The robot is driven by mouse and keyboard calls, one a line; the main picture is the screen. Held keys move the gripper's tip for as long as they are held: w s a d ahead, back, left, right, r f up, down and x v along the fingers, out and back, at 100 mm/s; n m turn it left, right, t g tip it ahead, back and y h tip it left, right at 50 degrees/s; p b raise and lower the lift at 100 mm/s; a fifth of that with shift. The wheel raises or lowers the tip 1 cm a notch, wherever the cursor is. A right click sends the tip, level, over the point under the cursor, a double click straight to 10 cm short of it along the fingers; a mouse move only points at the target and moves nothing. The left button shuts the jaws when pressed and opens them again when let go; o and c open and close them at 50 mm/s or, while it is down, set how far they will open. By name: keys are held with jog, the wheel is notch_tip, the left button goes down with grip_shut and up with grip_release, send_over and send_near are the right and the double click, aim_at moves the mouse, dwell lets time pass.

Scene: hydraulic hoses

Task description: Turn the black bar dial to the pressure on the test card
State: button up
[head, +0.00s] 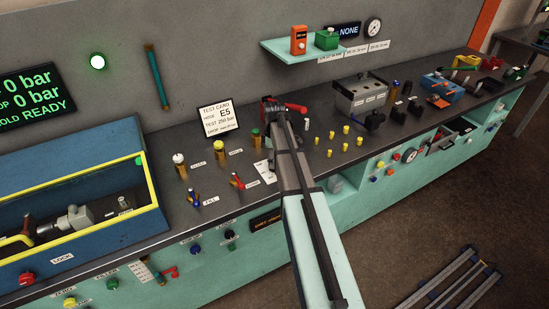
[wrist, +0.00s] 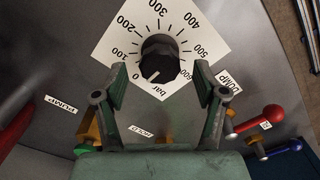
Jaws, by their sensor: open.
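The black dial (wrist: 160,59) sits on a white scale plate (wrist: 103,50) marked from 0 to 600 bar in the wrist view. Its small white mark points down and left, near the 0 end. My gripper (wrist: 159,70) is open, with one finger on each side of the dial and a gap between each finger and the knob. The test card (head: 220,120) stands on the bench in the head view and reads hose E5, test 250 bar. In the head view my arm hides the dial, and only part of the scale plate (head: 262,171) shows.
Taps with red (wrist: 272,112) and blue handles, and a PUMP label (wrist: 60,105), lie around the plate. Yellow-capped fittings (head: 346,130) stand right of my arm. A yellow-rimmed blue test box (head: 150,183) is at left. The display (head: 35,100) reads 0 bar and HOLD READY.

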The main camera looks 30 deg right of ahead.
jog(key=shift+f, duration=0.45)
jog(key=c, duration=1.1)
jog(key=shift+c, duration=0.2)
